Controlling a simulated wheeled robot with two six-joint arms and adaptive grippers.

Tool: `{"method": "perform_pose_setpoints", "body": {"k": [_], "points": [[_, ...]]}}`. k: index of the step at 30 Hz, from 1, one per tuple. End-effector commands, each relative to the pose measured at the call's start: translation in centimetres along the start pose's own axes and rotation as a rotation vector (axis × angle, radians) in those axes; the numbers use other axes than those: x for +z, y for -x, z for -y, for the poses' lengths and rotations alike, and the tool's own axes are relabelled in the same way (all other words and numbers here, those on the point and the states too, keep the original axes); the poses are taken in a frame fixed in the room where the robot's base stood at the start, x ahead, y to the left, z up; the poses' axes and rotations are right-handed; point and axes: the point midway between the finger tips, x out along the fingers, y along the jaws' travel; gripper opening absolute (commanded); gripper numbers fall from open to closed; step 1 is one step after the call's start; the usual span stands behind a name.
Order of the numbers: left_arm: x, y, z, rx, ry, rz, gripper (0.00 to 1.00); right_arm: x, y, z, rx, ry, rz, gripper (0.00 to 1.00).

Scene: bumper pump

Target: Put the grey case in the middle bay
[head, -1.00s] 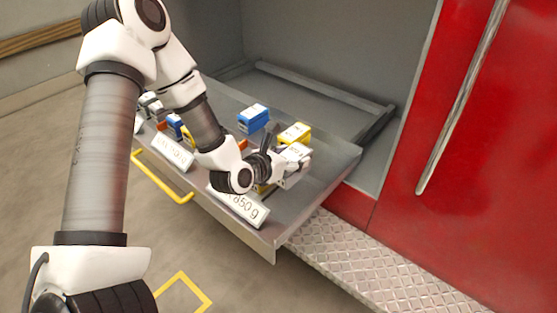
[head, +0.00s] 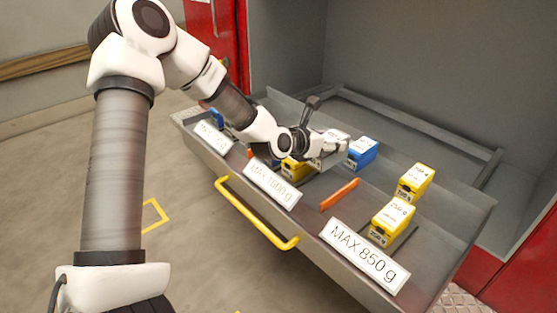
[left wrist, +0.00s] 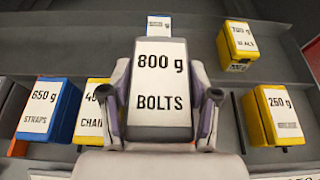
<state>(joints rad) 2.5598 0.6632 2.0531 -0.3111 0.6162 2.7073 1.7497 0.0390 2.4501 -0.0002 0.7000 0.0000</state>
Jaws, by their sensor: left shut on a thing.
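My left gripper (head: 318,146) is shut on the grey case (head: 331,150), whose white label reads "800 g BOLTS" in the left wrist view (left wrist: 160,90). The case is upright between my fingers and appears over the middle bay of the drawer, the one labelled "MAX 1600 g" (head: 272,185). A yellow case (head: 293,168) and a blue case (head: 362,152) stand beside it in the head view. I cannot tell whether the grey case touches the bay floor. My right gripper is not in view.
An orange divider (head: 340,194) separates the middle bay from the right bay, labelled "MAX 850 g" (head: 364,256). The drawer has a yellow handle (head: 255,222). My arm partly hides the left bay.

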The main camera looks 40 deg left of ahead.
Motion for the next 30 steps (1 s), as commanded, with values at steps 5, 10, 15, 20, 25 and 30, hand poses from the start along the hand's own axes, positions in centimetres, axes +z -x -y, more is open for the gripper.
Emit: {"method": "perform_pose_setpoints", "body": {"k": [5,10,15,20,25,30], "points": [[-2.0,-1.0,-0.2,0.0,-0.002,-0.002,0.0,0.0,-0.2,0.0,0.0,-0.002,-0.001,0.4],[-4.8,-2.1,-0.2,0.0,-0.002,-0.001,0.0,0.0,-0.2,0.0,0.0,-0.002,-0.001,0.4],[-7.1,-3.0,-0.2,0.0,-0.002,-0.001,0.0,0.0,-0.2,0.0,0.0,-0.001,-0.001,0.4],[-8.9,-3.8,-0.2,0.001,-0.001,0.001,0.0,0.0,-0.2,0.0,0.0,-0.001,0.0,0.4],[-9.0,-3.8,-0.2,0.0,-0.001,0.004,0.0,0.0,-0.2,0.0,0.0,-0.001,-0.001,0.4],[-9.3,-4.0,-0.2,0.0,-0.001,0.003,0.0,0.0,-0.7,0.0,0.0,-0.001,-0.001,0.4]]}}
